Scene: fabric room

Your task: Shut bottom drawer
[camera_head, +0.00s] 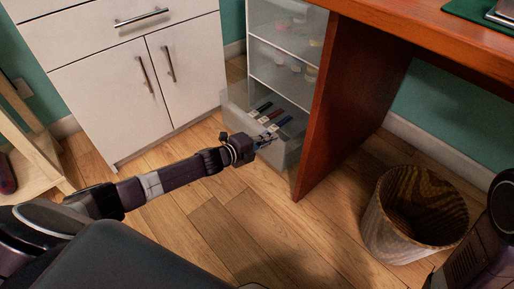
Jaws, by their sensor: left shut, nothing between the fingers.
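The bottom drawer (284,157) belongs to a translucent white drawer unit (262,38) beside the wooden desk. It stands pulled out, low near the floor, with a few dark, red and blue items lying in it. My left arm reaches in from the left, and my left gripper (268,140) is shut and empty at the drawer's front left part. The gripper covers part of the drawer front, and I cannot tell whether it touches it. The upper drawers of the unit look closed. My right gripper is out of view.
A white cabinet (105,75) with two doors and a top drawer stands left of the unit. The desk's side panel (345,105) stands close on the right. A wooden bin (385,225) stands on the floor at the right. The wooden floor between is clear.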

